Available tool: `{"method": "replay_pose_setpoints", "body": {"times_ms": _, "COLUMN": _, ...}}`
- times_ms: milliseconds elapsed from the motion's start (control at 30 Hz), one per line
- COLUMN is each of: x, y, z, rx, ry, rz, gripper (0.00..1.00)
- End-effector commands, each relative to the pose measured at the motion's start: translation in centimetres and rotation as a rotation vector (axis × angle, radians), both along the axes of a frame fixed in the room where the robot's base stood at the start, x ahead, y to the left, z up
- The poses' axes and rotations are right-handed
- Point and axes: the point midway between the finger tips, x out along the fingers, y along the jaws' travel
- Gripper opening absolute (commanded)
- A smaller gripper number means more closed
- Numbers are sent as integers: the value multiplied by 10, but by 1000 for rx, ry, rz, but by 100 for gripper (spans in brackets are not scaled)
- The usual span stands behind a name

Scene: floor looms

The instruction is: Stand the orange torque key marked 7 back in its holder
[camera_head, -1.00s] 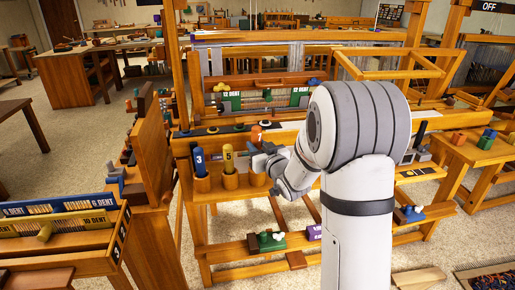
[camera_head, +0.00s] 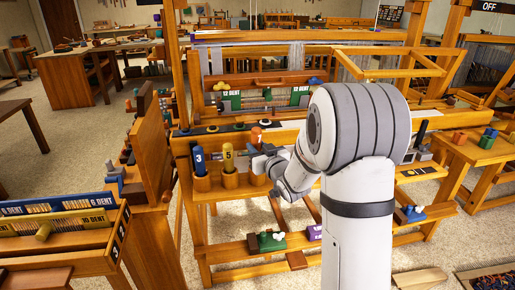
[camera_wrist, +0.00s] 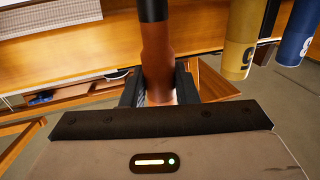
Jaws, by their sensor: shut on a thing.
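The orange torque key (camera_head: 256,136) stands roughly upright above the right-hand wooden cup (camera_head: 257,177) on the loom's front. In the wrist view the orange key (camera_wrist: 157,55), with a dark upper part, is between my two dark fingers. My gripper (camera_head: 262,162) is shut on it from the right. The key's lower end is hidden by my gripper, so I cannot tell whether it is inside the cup. The blue key marked 3 (camera_head: 199,160) and the yellow key (camera_head: 228,158) stand in the two cups to the left.
The wooden loom beam (camera_head: 330,132) runs behind the cups. A green block with white knobs (camera_head: 270,241) lies on a lower rail. A rack of dent reeds (camera_head: 55,222) stands at the front left. Bare floor (camera_head: 35,165) shows at the left.

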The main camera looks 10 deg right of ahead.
Motion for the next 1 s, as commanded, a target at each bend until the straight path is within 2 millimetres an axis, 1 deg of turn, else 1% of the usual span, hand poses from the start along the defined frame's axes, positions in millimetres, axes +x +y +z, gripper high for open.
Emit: {"method": "replay_pose_setpoints", "body": {"times_ms": 1000, "x": 0, "y": 0, "z": -32, "rx": 0, "ry": -1, "rz": 0, "gripper": 0}}
